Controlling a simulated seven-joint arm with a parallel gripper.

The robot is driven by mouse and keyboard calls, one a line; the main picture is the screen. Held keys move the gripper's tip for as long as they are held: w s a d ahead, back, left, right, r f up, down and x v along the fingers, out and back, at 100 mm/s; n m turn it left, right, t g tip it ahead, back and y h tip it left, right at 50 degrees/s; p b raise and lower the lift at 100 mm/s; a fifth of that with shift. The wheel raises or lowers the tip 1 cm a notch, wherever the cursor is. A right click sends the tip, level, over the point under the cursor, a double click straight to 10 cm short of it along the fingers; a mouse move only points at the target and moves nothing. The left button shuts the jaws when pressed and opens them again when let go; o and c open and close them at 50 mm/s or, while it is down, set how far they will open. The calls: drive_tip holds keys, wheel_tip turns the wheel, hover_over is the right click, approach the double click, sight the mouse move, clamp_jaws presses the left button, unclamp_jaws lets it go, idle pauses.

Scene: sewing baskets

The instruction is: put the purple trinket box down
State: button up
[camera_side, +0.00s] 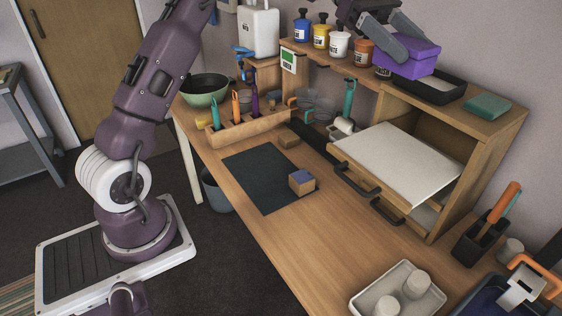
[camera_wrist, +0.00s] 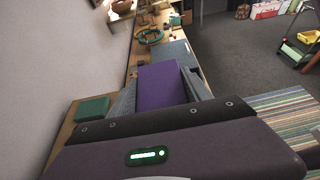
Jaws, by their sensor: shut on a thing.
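The purple trinket box (camera_side: 410,58) is between the fingers of my gripper (camera_side: 393,40), which is shut on it. The box is at the top of the wooden shelf unit (camera_side: 510,122), over the left part of a black tray (camera_side: 466,92). I cannot tell whether its underside touches the tray. In the wrist view the purple box (camera_wrist: 161,84) lies between the two grey fingers of my gripper (camera_wrist: 160,95). The tray's bare floor shows to the right of the box in the side view.
A teal block (camera_side: 488,106) lies right of the tray on the shelf top. Blue (camera_side: 301,30), yellow (camera_side: 321,35), white (camera_side: 339,44) and orange (camera_side: 364,53) bottles stand left of the box. Below, a pale panel (camera_side: 395,160) juts out over the desk.

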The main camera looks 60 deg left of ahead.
drive_tip(key=shift+r, duration=0.9)
drive_tip(key=w+a+r+n+t+y, duration=0.1)
drive_tip(key=w+a+n+t+y, duration=0.1)
drive_tip(key=a+n+t, duration=0.5)
drive_tip(key=w+a+r+n+t+y, duration=0.1)
drive_tip(key=a+n+t+y, duration=0.1)
drive_tip(key=a, duration=0.8)
drive_tip(key=s+a+f+n+t+y, duration=0.15)
drive_tip(key=s+a+n+y, duration=0.3)
drive_tip(key=a, duration=0.55)
drive_tip(key=s+a+f+n+t+y, duration=0.1)
drive_tip(key=s+a+n+t+y, duration=0.3)
drive_tip(key=a, duration=0.5)
drive_tip(key=shift+n+g+y, duration=0.25)
drive_tip(key=shift+g+y, duration=0.2)
drive_tip(key=shift+g, duration=0.1)
wheel_tip(320, 180, down, 46)
drive_tip(key=shift+s+a+f, duration=0.15)
drive_tip(key=o, duration=1.4)
drive_tip(key=shift+f, duration=0.1)
